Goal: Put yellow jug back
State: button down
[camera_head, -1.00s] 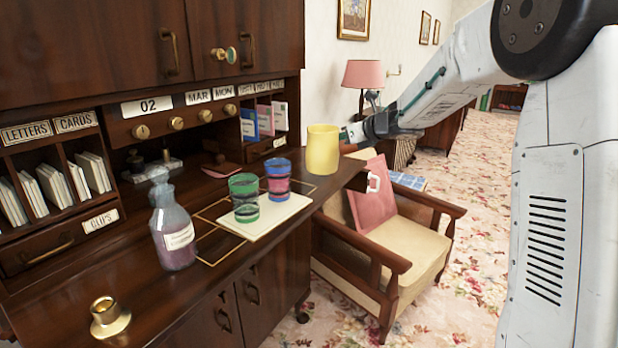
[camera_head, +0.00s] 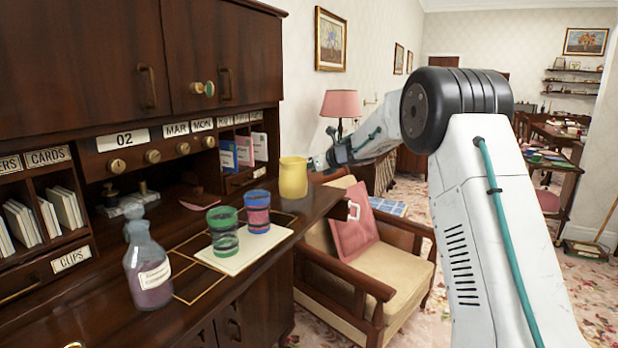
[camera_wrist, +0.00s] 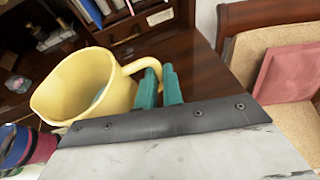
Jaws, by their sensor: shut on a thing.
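The yellow jug (camera_head: 293,178) is upright at the far right end of the wooden desk top (camera_head: 322,205). I cannot tell whether its base touches the wood. My gripper (camera_head: 318,163) is at its right side, small and partly hidden in the head view. In the wrist view my teal fingers (camera_wrist: 160,88) are closed on the handle of the yellow jug (camera_wrist: 92,88), whose open mouth faces the camera. Gold outlined squares are marked on the desk top, some partly covered by a pale mat (camera_head: 238,260).
A green cup (camera_head: 223,232) and a blue and pink cup (camera_head: 257,212) stand on the mat. A glass bottle (camera_head: 148,268) stands to their left. An armchair (camera_head: 385,268) with a pink cushion (camera_head: 355,222) is right of the desk. Letter slots line the back.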

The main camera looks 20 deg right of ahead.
jog(key=shift+w+f, duration=0.1)
jog(key=shift+f, duration=1.55)
jog(key=shift+f, duration=0.1)
jog(key=c, duration=1.5)
grip_release()
jog(key=shift+f, duration=0.1)
jog(key=shift+c, duration=0.2)
